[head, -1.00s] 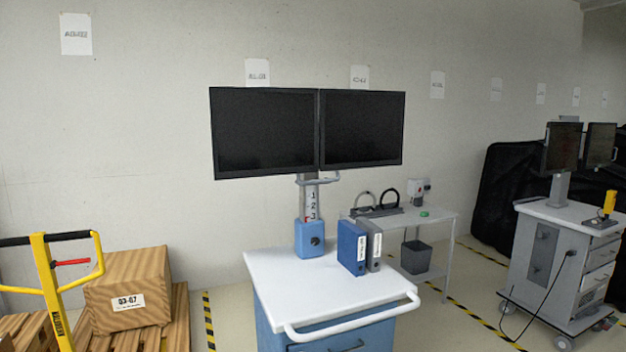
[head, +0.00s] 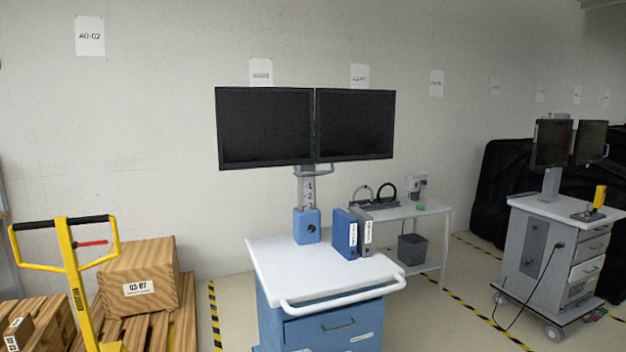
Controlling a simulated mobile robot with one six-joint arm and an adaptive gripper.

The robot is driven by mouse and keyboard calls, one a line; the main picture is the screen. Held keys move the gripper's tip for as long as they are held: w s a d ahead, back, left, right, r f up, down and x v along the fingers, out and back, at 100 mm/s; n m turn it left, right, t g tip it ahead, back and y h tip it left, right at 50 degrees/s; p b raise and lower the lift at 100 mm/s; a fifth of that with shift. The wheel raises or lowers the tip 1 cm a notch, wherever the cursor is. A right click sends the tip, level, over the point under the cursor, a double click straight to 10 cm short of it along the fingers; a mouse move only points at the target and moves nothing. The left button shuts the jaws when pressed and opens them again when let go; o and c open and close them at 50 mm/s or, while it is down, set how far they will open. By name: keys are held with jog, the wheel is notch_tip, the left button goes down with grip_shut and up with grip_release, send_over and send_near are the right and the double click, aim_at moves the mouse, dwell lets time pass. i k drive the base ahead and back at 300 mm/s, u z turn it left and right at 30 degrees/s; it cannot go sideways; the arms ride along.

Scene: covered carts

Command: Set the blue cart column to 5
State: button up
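The blue cart (head: 330,328) stands in the middle of the head view, with a white top (head: 290,272) and a white front handle (head: 345,296). Its grey column (head: 307,188) rises from a blue housing (head: 306,226) with a dark round knob. The column carries two dark monitors (head: 265,127) side by side, with a grey handle below them. A number scale (head: 309,190) shows on the column, but its digits are too small to read surely. A blue binder and a grey binder (head: 352,234) stand on the top. My gripper is not in view.
A yellow pallet jack (head: 72,275) and a wooden pallet with boxes (head: 140,278) stand at left. A white side table (head: 420,210) is behind the cart. A grey cart (head: 545,250) stands at right. Floor shows between the carts.

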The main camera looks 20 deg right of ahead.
aim_at(306, 184)
jog(key=k, duration=0.25)
jog(key=z, duration=0.3)
jog(key=i, duration=1.2)
jog(key=u, duration=0.3)
